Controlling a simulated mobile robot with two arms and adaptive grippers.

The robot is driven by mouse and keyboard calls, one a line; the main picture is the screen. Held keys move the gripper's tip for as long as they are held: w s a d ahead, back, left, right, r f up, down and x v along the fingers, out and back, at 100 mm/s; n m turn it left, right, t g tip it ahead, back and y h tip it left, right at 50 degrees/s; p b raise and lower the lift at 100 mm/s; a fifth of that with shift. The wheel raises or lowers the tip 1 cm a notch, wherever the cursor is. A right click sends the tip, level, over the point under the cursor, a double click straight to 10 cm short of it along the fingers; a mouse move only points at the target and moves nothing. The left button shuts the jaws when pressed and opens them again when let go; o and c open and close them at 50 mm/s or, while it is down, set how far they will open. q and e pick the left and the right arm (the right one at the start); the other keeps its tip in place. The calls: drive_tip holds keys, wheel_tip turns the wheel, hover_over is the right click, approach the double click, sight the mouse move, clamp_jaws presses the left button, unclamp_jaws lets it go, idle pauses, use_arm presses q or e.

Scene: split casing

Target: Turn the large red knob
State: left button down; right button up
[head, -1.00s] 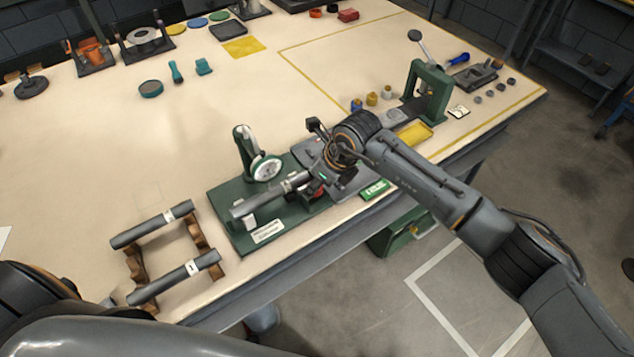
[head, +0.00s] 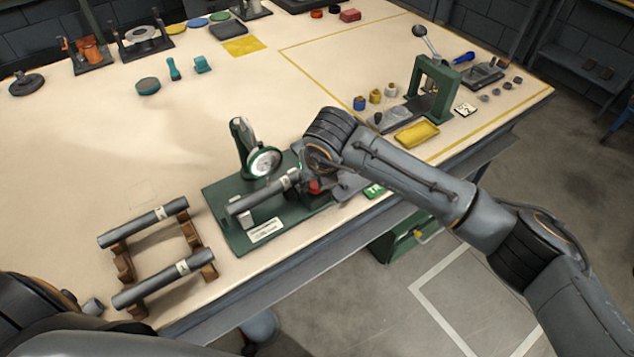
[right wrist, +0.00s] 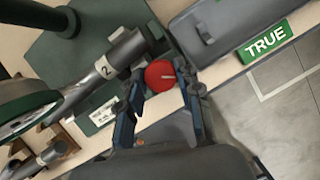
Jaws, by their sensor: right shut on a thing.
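The large red knob (right wrist: 160,76) shows in the right wrist view between the fingers of my right gripper (right wrist: 161,85). The fingers are closed on its sides. A short pale mark lies on its face. In the head view only a bit of the red knob (head: 315,186) shows beside my right gripper (head: 313,180), whose fingers are mostly hidden by my own wrist. The knob is at the right end of a grey shaft with a white "2" label (head: 265,194), on a green base plate (head: 285,222). My left gripper is out of view.
A dial gauge (head: 264,162) stands just behind the shaft. A rack (head: 124,263) holding two grey shafts is at the left. A green "TRUE" sign (right wrist: 264,42) lies near the bench edge. A yellow tray (head: 416,134) and a green press (head: 434,90) stand further right.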

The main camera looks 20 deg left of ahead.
idle(0.4)
drive_tip(key=o, duration=1.1)
drive_tip(key=shift+o, duration=0.2)
drive_tip(key=v, duration=1.2)
drive_tip(key=shift+a, duration=0.2)
